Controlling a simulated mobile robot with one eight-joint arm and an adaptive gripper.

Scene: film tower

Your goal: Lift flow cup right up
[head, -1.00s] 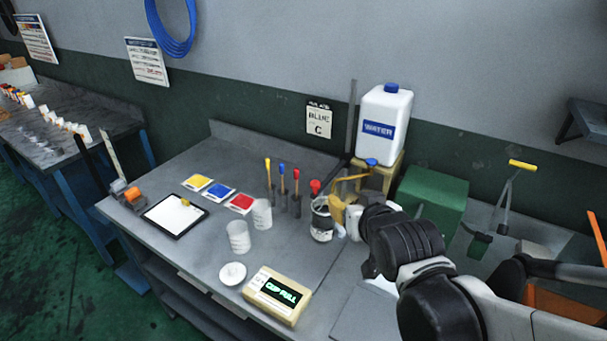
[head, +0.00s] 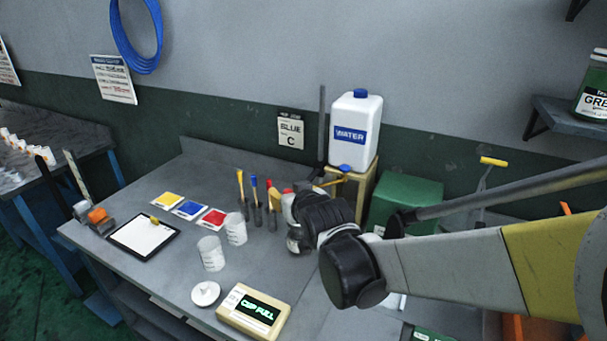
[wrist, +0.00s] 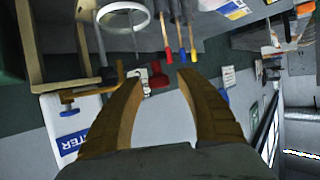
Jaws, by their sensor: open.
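My gripper (wrist: 160,78) is open in the wrist view, its two tan fingers spread apart with nothing clamped. A red knob (wrist: 157,81) shows between the fingertips; I cannot tell its depth. A white-rimmed can (wrist: 127,15) shows beyond them, with a thin rod rising from it towards the knob. I take this rod and knob as the flow cup's handle; the cup itself is hidden. In the head view the can (head: 295,243) stands on the bench, mostly covered by my wrist, with a bit of red (head: 288,190) above.
Two white cups (head: 210,253) stand left of the can, near a white lid (head: 205,293) and a "CUP FULL" display box (head: 254,310). Upright brushes (head: 254,200) stand close behind. A water jug (head: 354,130) and green box (head: 407,200) are behind my arm.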

